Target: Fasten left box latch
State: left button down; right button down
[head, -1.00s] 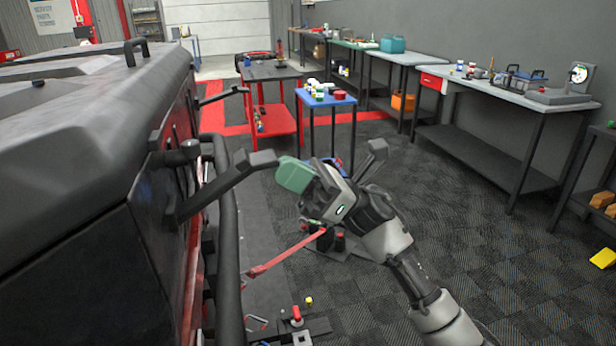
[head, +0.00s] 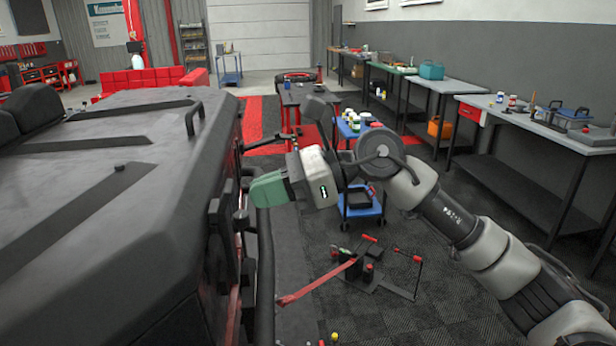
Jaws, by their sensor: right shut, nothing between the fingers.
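My right gripper (head: 268,189), with green fingers, is shut and empty. It is held in the air close to the side of the large dark vehicle (head: 120,210). A small box with a bluish lid and a carrying handle (head: 571,118) stands on the grey workbench at the right, far from my right gripper. It may be the task's box, but I cannot tell. No latch can be made out on it at this size. My left gripper is not in view.
The grey workbench (head: 540,128) runs along the right wall. A blue cart (head: 362,208) stands behind my right arm. A black stand with red parts (head: 372,268) and a red strap (head: 318,284) is on the floor.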

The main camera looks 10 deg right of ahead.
jog(key=shift+a+r+h+p, duration=0.3)
jog(key=shift+a+h+p, duration=0.15)
jog(key=shift+a, duration=0.15)
jog(key=shift+a+r+h+p, duration=0.3)
jog(key=shift+a+h, duration=0.15)
jog(key=shift+a, duration=0.1)
jog(key=shift+f, duration=0.1)
